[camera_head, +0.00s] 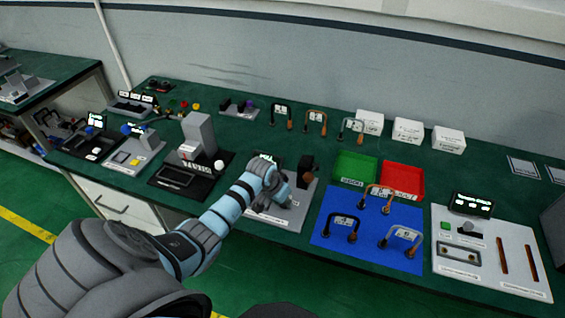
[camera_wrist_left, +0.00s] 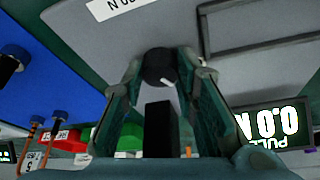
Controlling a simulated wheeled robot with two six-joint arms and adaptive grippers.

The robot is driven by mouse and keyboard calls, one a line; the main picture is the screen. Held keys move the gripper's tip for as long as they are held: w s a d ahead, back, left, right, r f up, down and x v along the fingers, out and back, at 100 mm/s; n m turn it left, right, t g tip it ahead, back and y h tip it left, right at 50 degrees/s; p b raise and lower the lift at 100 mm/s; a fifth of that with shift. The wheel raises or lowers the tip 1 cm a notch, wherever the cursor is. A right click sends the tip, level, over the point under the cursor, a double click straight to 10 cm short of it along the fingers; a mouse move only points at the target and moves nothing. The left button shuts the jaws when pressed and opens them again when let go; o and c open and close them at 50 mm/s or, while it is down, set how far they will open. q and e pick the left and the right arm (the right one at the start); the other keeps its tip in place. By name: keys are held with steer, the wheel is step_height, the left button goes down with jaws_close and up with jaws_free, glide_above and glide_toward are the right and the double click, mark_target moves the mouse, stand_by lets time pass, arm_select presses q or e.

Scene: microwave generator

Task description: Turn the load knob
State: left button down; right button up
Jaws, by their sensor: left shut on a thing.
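The load knob (camera_wrist_left: 158,66) is a black round knob with a white mark, on a light grey panel (camera_wrist_left: 100,45). In the left wrist view it sits between the two fingertips of my left gripper (camera_wrist_left: 160,78), which is shut on it. In the head view my left gripper (camera_head: 272,198) reaches down over the grey panel (camera_head: 285,218) and hides the knob there. A lit display (camera_wrist_left: 277,126) in the wrist view reads 0.0 N. My right gripper is not in view.
A blue mat (camera_head: 318,237) with several metal-handled parts lies to the right, with green (camera_head: 355,168) and red (camera_head: 402,180) trays behind it. A black-based tester (camera_head: 180,178) stands to the left. White boxes (camera_head: 408,131) stand at the back.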

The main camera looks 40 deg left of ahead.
arm_select(q)
steer(key=n+y, duration=0.1)
steer(key=n, duration=0.3)
steer(key=n+y, duration=0.1)
steer(key=n, duration=0.1)
steer(key=shift+w+d+n+g+y, duration=0.15)
steer(key=shift+d+n+g+y, duration=0.15)
steer(key=shift+n, duration=0.1)
stand_by(0.3)
steer(key=c, duration=1.3)
jaws_free()
steer(key=shift+r, duration=0.15)
steer(key=v, duration=1.2)
steer(key=shift+a, duration=0.1)
